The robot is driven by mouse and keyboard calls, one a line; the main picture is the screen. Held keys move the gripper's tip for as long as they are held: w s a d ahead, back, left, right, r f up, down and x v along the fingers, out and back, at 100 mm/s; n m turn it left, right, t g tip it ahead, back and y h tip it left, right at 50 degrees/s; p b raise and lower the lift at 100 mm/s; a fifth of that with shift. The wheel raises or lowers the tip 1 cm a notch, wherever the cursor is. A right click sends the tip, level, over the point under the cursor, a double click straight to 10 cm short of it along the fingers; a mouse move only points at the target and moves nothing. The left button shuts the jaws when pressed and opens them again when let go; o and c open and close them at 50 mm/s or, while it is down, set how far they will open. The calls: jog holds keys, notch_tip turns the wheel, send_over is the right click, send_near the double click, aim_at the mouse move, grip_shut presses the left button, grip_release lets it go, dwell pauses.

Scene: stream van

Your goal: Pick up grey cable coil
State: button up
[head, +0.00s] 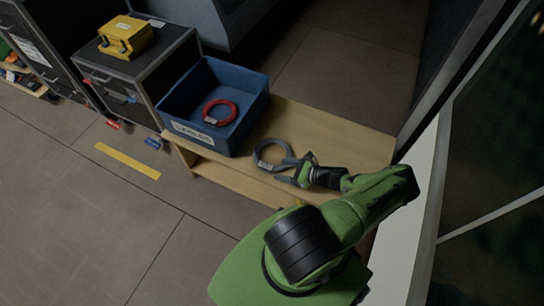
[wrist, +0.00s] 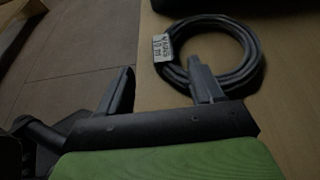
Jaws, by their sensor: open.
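The grey cable coil (head: 268,153) lies flat on the wooden bench, just right of the blue bin. In the wrist view the coil (wrist: 249,47) is a dark grey ring with a white printed tag (wrist: 162,47) on its left side. My gripper (head: 283,170) is open at the coil's near side. In the wrist view my gripper (wrist: 163,80) has one finger overlapping the coil's near edge and the other finger left of it, past the bench edge. Nothing is between the fingers. I cannot tell whether the finger touches the coil.
The blue bin (head: 181,128) labelled for cables holds a red cable coil (head: 220,112). The wooden bench (head: 345,147) is clear to the right of the grey coil. A yellow case (head: 126,37) sits on a dark cabinet at the left. A white wall panel (head: 420,215) stands close on the right.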

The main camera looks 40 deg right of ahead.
aim_at(267, 166)
jog(key=b+x, duration=0.1)
jog(key=x, duration=0.6)
jog(key=shift+w+d+b, duration=0.15)
jog(key=shift+b, duration=0.25)
jog(key=shift+r, duration=0.1)
grip_shut()
